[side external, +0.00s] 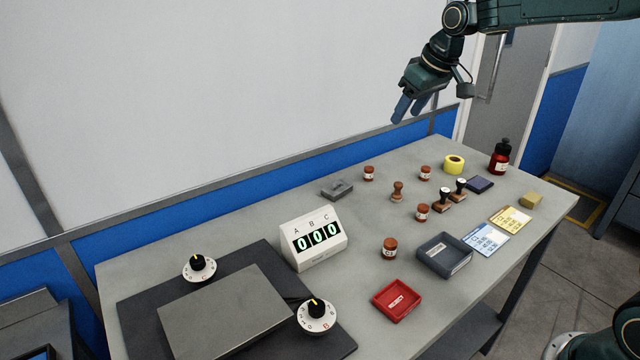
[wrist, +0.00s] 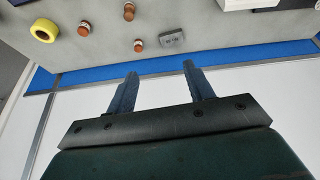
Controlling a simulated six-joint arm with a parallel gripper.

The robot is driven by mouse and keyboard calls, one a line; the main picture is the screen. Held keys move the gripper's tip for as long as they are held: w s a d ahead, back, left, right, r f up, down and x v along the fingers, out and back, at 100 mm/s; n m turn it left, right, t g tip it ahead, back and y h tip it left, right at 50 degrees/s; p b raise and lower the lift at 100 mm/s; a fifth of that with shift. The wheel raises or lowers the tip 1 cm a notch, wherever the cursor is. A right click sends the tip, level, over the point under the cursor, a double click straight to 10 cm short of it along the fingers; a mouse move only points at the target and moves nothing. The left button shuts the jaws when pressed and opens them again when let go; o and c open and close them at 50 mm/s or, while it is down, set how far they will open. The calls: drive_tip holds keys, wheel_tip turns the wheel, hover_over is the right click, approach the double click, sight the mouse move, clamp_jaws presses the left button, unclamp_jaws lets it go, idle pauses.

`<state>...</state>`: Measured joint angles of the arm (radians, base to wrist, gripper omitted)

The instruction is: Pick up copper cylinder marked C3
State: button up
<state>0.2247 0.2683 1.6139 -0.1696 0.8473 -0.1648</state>
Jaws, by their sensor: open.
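Several short copper cylinders with pale labels stand upright on the bench: one at the back (side external: 369,173), one to its right (side external: 425,172), one nearer the middle (side external: 422,212) and one in front (side external: 390,248). Their marks are too small to read, so I cannot tell which is C3. In the wrist view two copper cylinders show, one at the left (wrist: 83,29) and one near the fingertips in the picture (wrist: 138,45). My gripper (side external: 410,107) is open and empty, high above the bench's back edge. Its two fingers also show in the wrist view (wrist: 160,70).
A grey tray (side external: 462,265), red tray (side external: 383,292) and white counter display (side external: 317,258) are nearer the front. The wall rises behind the bench.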

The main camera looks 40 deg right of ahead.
drive_tip(key=w+d+f, duration=0.4)
drive_tip(key=w+f, duration=0.2)
drive_tip(key=w, duration=0.1)
approach(370, 168)
drive_tip(key=r, duration=0.2)
drive_tip(key=s+r, duration=0.1)
drive_tip(key=shift+d, duration=0.4)
drive_tip(key=shift+n, duration=0.3)
drive_tip(key=shift+a+x, duration=0.2)
drive_tip(key=shift+x, duration=4.1)
drive_tip(key=shift+s+f, duration=0.1)
drive_tip(key=shift+a+x, duration=0.2)
drive_tip(key=shift+x, duration=2.35)
drive_tip(key=shift+c, duration=0.2)
clamp_jaws()
